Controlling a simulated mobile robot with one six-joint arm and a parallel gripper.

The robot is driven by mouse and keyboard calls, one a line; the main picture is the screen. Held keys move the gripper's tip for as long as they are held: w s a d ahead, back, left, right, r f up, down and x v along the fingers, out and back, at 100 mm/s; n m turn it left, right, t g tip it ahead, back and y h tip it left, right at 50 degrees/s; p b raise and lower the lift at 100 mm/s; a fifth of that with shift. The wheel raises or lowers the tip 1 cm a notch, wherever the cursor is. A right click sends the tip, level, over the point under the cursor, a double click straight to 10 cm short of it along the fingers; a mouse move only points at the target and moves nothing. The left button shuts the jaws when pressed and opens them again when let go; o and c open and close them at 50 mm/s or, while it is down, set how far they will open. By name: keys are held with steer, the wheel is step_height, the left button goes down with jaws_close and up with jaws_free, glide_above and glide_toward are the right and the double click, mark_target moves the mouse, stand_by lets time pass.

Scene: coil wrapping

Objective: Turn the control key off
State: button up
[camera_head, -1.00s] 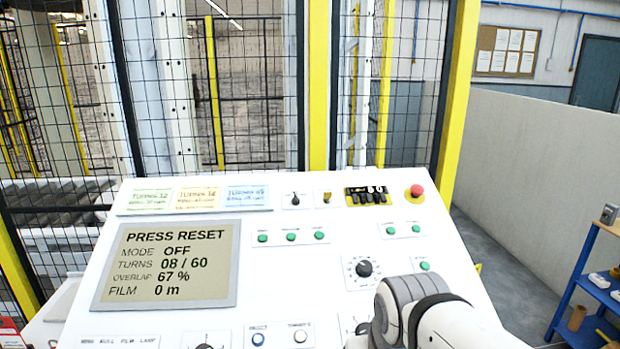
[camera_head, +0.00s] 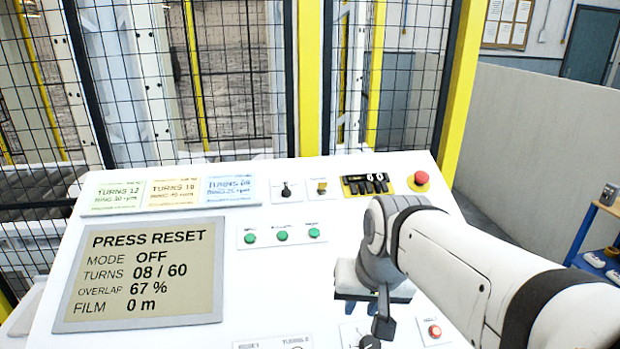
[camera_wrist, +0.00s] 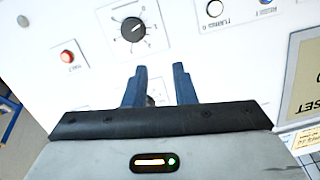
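A small brass-coloured key-like switch (camera_head: 320,187) sits in the top row of the sloped white control panel (camera_head: 250,268). A black selector switch (camera_head: 287,190) is just left of it. No label readable here tells which one is the control key. My gripper (camera_head: 383,318) is over the panel, nearer its front and right of both switches. In the wrist view, its two blue fingers (camera_wrist: 160,70) are apart, with a gap between them. A small dark part shows low in that gap, too unclear to name. No held object is visible.
The screen (camera_head: 140,272) reads PRESS RESET, MODE OFF. Green buttons (camera_head: 282,236) lie below the switches. A red mushroom button (camera_head: 421,178) is at the top right. A black dial (camera_wrist: 132,30) and red button (camera_wrist: 67,57) lie near the fingers. Mesh fencing stands behind.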

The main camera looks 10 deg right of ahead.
steer(key=w+d+r+m+y, duration=0.1)
steer(key=w+r+m, duration=0.35)
steer(key=w, duration=0.45)
steer(key=w+r+m+y, duration=0.1)
steer(key=w+r+m, duration=0.35)
steer(key=w, duration=0.55)
steer(key=m+t+y+p, duration=0.1)
steer(key=m+y, duration=0.1)
steer(key=m, duration=0.4)
glide_toward(322, 186)
steer(key=p+x, duration=0.1)
steer(key=x, duration=0.6)
steer(key=shift+w+f, duration=0.1)
steer(key=shift+c, duration=0.5)
